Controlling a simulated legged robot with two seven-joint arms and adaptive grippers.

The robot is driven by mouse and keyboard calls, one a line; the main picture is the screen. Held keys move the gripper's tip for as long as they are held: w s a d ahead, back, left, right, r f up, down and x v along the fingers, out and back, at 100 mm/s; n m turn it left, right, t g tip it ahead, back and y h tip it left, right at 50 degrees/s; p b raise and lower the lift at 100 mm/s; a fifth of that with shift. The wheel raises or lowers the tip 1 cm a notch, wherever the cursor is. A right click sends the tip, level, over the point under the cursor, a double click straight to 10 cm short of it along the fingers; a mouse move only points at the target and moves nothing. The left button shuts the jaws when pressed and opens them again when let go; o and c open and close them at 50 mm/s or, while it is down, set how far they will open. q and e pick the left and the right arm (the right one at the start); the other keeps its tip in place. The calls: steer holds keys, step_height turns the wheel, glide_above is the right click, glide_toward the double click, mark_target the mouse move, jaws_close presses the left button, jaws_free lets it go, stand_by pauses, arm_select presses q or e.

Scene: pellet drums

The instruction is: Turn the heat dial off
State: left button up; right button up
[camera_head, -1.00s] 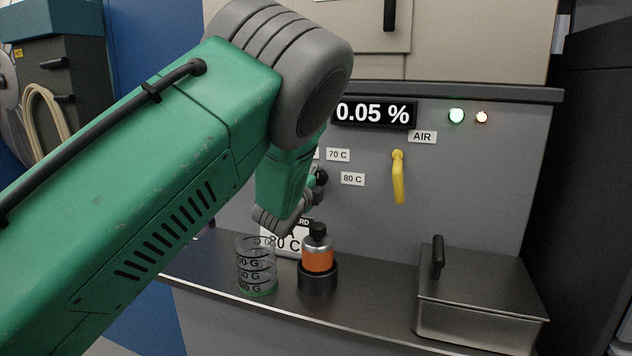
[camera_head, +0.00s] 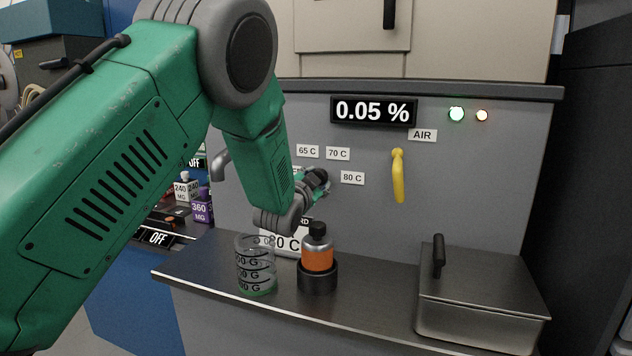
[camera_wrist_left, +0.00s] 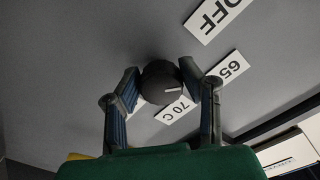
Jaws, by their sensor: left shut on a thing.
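The heat dial is a round black knob (camera_wrist_left: 160,84) with a white mark, on the grey panel. In the left wrist view my left gripper (camera_wrist_left: 168,85) has one finger on each side of the knob and is shut on it. The white mark faces the side with the 70 C label (camera_wrist_left: 175,110) and the 65 label (camera_wrist_left: 226,68). The OFF label (camera_wrist_left: 217,16) is farther up. In the head view my left gripper (camera_head: 317,182) is at the panel, left of the 80 C label (camera_head: 352,178), and mostly covers the dial. My right gripper is not in view.
A glass beaker (camera_head: 256,268) and an orange bottle (camera_head: 317,258) in a black holder stand on the counter below my gripper. A yellow AIR handle (camera_head: 398,178) is to the right. A lidded metal box (camera_head: 482,300) sits at the counter's right.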

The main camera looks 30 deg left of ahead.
arm_select(q)
steer(key=n, duration=0.5)
steer(key=shift+d+f+n+b, duration=0.1)
steer(key=shift+d+n+b, duration=0.1)
steer(key=shift+n+b, duration=0.2)
steer(key=shift+w+n, duration=0.1)
steer(key=shift+n, duration=0.8)
steer(key=o, duration=1.1)
steer(key=shift+o, duration=0.2)
steer(key=shift+w, duration=0.15)
steer(key=v, duration=1.2)
steer(key=shift+a+f, duration=0.15)
steer(key=shift+f, duration=0.05)
